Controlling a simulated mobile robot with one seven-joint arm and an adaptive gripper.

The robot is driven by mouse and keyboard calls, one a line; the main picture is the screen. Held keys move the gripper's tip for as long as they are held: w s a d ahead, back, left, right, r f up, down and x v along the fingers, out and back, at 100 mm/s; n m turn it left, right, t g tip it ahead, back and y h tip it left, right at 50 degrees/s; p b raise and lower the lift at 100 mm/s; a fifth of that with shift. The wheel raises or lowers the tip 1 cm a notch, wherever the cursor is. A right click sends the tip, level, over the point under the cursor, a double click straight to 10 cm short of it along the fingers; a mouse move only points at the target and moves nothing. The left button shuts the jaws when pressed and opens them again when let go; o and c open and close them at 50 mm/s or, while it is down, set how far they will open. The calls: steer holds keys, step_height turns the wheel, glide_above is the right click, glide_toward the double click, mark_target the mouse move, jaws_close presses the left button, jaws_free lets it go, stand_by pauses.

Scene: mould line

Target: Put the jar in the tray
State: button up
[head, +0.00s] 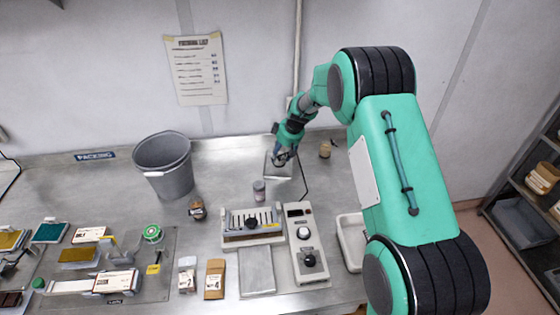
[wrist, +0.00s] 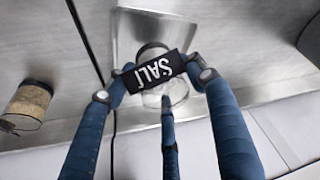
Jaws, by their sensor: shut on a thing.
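My gripper (head: 281,157) is shut on a clear jar with a black label reading SALT (wrist: 152,73). In the wrist view, my blue fingers (wrist: 160,85) close around it from both sides, with another finger below. The jar is over a shallow grey metal tray (wrist: 128,28) by the back wall. The tray also shows in the head view (head: 285,172), partly hidden by my gripper. I cannot tell whether the jar touches the tray's floor. In the head view my gripper mostly hides the jar.
A jar with tan contents (head: 325,150) stands right of the metal tray. A small grey-lidded jar (head: 259,191) stands in front. A grey bucket (head: 165,168) is at left. A control box (head: 305,245) and a white tray (head: 349,240) are nearer. A cable runs beside the metal tray.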

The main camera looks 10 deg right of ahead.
steer(key=shift+f, duration=1.7)
steer(key=shift+f+b, duration=0.15)
steer(key=shift+b, duration=0.15)
steer(key=o, duration=1.2)
steer(key=shift+o, duration=0.2)
steer(key=shift+r, duration=0.4)
steer(key=p+v, duration=0.1)
steer(key=v, duration=1)
steer(key=shift+s+d+r, duration=0.15)
steer(key=shift+s+r, duration=0.05)
steer(key=shift+r, duration=0.1)
